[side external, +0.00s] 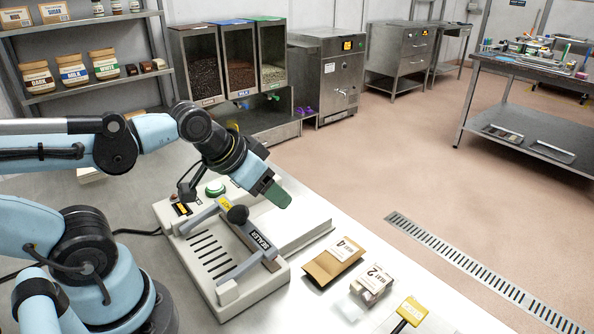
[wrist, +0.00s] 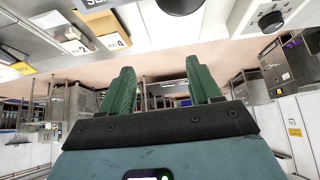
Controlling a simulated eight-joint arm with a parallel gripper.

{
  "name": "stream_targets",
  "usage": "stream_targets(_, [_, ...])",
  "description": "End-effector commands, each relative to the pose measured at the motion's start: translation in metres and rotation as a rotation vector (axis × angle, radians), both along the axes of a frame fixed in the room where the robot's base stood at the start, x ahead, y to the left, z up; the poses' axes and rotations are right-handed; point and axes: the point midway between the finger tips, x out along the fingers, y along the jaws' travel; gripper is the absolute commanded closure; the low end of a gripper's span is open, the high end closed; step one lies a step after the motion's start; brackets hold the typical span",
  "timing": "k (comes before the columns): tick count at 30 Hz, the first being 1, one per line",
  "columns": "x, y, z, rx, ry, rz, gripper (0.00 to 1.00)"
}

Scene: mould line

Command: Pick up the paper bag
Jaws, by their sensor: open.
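The brown paper bag (side external: 334,262) lies on the light worktop to the right of the sealer, with a white label marked 4. In the wrist view the bag (wrist: 105,24) shows upside down near the top edge, partly cut off. My gripper (side external: 277,194) is above the sealer's back right part, up and left of the bag and clear of it. In the wrist view my gripper (wrist: 160,68) has its two green fingers spread apart with nothing between them.
The sealer (side external: 222,250) stands left of the bag. A pack labelled 2 (side external: 372,283) lies close to the bag's right, and a yellow-headed tool (side external: 410,310) lies farther right. Dispensers (side external: 238,60) and a metal cabinet (side external: 328,80) stand behind. The floor (side external: 390,165) beyond the worktop is clear.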

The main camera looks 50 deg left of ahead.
Motion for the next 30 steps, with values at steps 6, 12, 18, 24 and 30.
stream_targets(6, [0.000, 0.000, 0.000, 0.000, 0.001, 0.000, 0.06])
stream_targets(12, [0.000, 0.000, 0.000, 0.001, 0.001, 0.001, 0.06])
stream_targets(18, [0.005, -0.004, 0.004, -0.008, 0.035, -0.002, 0.06])
stream_targets(24, [0.026, -0.023, 0.012, -0.033, 0.171, -0.008, 0.06])
stream_targets(30, [0.051, -0.048, 0.012, -0.043, 0.331, -0.004, 0.06])
